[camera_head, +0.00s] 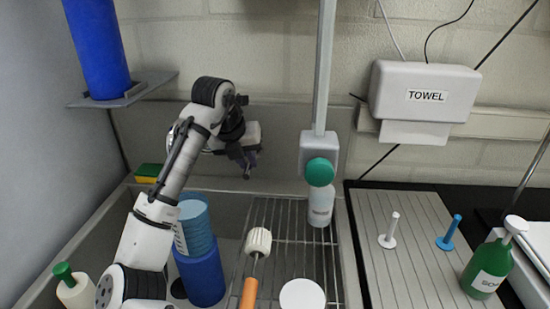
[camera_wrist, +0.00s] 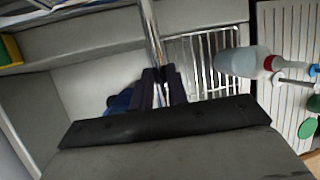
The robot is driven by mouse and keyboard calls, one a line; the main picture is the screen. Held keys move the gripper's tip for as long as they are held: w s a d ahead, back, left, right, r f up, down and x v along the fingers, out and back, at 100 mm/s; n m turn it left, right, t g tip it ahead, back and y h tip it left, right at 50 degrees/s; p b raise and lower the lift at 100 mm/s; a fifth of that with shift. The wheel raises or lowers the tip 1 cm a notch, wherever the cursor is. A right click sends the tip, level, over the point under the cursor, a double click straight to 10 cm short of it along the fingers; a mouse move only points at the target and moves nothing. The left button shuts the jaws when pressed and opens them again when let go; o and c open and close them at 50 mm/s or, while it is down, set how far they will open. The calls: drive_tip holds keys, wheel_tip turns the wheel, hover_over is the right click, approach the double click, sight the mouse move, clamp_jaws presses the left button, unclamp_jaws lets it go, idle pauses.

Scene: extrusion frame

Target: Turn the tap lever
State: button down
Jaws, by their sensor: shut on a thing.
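My gripper (camera_head: 246,163) is at the back of the sink, close to the back wall, with its fingers pointing down and to the right. In the wrist view its dark fingers (camera_wrist: 160,88) are close together. A shiny metal bar (camera_wrist: 152,35), which looks like the tap lever, runs from the top edge down to the fingertips, and the fingers are shut on it. In the head view the tap is mostly hidden behind my arm and gripper, so the lever's angle is not clear there.
A white bottle (camera_head: 320,206), a brush (camera_head: 257,243) and a blue cup stack (camera_head: 197,225) are around the wire rack (camera_head: 285,215). A yellow-green sponge (camera_head: 148,172) lies left.

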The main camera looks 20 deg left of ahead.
drive_tip(key=shift+a, duration=0.15)
idle(0.4)
drive_tip(key=c, duration=1.4)
unclamp_jaws()
drive_tip(key=shift+a, duration=0.1)
drive_tip(key=shift+o, duration=0.2)
drive_tip(key=shift+s, duration=0.1)
drive_tip(key=b+v, duration=0.2)
drive_tip(key=v, duration=1.1)
drive_tip(key=shift+r, duration=0.35)
drive_tip(key=shift+s, duration=0.15)
